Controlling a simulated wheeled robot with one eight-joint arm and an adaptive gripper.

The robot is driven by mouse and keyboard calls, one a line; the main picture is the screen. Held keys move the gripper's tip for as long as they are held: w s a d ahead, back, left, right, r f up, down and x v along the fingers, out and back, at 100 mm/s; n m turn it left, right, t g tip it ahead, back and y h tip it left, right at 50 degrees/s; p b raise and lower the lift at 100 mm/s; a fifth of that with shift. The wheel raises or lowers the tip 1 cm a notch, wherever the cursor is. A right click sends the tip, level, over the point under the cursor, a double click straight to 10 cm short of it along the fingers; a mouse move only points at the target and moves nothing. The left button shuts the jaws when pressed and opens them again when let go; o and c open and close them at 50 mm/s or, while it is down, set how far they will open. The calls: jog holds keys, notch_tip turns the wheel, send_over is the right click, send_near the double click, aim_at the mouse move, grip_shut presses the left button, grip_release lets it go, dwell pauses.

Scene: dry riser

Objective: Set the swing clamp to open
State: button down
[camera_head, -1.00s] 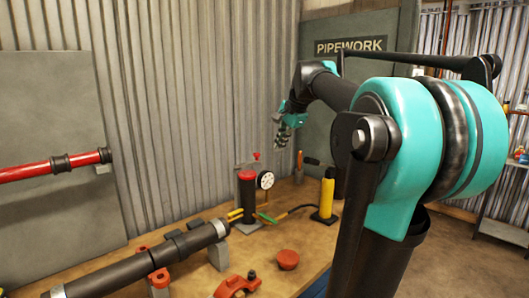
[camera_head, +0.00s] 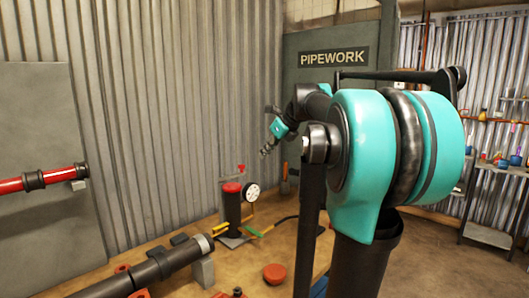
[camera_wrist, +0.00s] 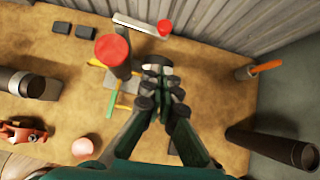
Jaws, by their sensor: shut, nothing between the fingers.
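No part is labelled as the swing clamp, so I cannot tell for certain which it is. One candidate is a pale bracket with a red knob (camera_head: 241,169) at the back of the bench; in the wrist view it is a pale bar with a red end (camera_wrist: 164,27). Another is an orange-red clamp-like part (camera_wrist: 20,132) at the lower left of the wrist view, mostly cut off in the head view. My gripper (camera_head: 266,150) is in the air over the back of the bench. Its shut, empty fingers (camera_wrist: 157,80) point toward the bracket's side, apart from it as far as I see.
A black cylinder with a red top (camera_head: 231,205) stands beside a dial gauge (camera_head: 252,192), with yellow and green handles at its foot. A dark pipe (camera_head: 150,268) lies on the left. A red cap (camera_head: 275,273) sits in front. A corrugated wall (camera_head: 180,110) closes the back.

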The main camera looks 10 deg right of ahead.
jog(key=shift+w+a+f, duration=0.85)
jog(key=shift+w+f, duration=0.15)
jog(key=shift+w, duration=0.1)
jog(key=shift+w+a+f, duration=0.8)
jog(key=shift+w+f, duration=0.15)
jog(key=shift+w, duration=0.2)
jog(key=shift+w+a+f, duration=0.85)
jog(key=shift+w+f, duration=0.15)
jog(key=shift+w, duration=0.1)
jog(key=shift+w+a+f, duration=0.1)
jog(key=shift+w+a, duration=0.2)
jog(key=shift+w, duration=0.35)
jog(key=shift+d, duration=0.1)
